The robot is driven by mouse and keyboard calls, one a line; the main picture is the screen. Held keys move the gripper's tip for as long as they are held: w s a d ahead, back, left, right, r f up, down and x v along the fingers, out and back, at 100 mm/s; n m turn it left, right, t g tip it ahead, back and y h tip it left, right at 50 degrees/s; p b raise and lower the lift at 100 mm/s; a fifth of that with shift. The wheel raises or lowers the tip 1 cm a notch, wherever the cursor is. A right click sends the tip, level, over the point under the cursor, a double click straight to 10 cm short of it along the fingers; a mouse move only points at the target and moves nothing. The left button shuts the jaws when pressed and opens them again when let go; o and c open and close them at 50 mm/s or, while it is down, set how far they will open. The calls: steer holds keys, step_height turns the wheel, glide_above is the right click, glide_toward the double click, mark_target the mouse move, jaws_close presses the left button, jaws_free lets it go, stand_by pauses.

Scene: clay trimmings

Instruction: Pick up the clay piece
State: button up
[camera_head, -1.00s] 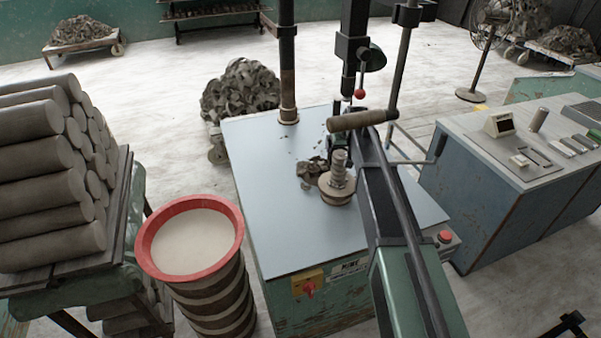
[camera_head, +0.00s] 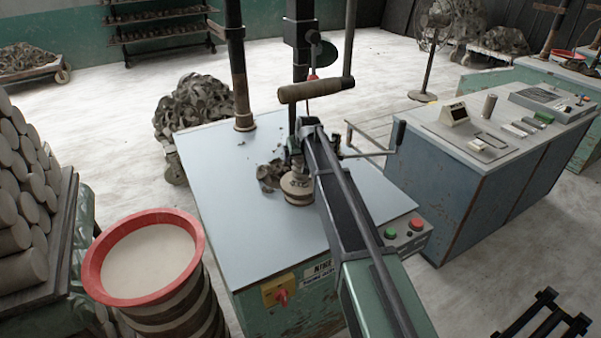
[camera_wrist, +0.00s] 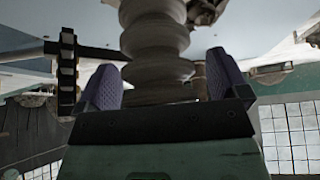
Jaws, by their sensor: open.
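The clay piece is a ribbed, turned grey-brown form on the blue-grey tabletop (camera_head: 205,180). In the head view its lower discs (camera_head: 298,190) show, while my gripper (camera_head: 297,148) and arm cover much of its upper part. In the wrist view the ribbed clay piece (camera_wrist: 155,42) runs down from the top edge between the two purple finger pads of my gripper (camera_wrist: 163,85). The pads stand on either side of it, apart from each other. Whether either pad touches the clay cannot be told.
Loose clay scraps (camera_head: 267,174) lie left of the piece. A dark post (camera_head: 239,70) and a wooden-handled lever (camera_head: 315,90) stand close behind. A red-rimmed tub (camera_head: 98,270) is at front left. A control console (camera_head: 490,150) stands right. The table's left half is clear.

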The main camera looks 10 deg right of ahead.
steer(key=c, duration=1.4)
steer(key=shift+o, duration=0.2)
steer(key=shift+r, duration=0.15)
steer(key=shift+r+p, duration=0.9)
steer(key=shift+p, duration=0.15)
step_height(320, 180, up, 2)
steer(key=shift+w+p, duration=0.1)
steer(key=shift+p, duration=0.9)
steer(key=s+d, duration=0.2)
steer(key=s, duration=1.6)
steer(key=shift+f, duration=0.2)
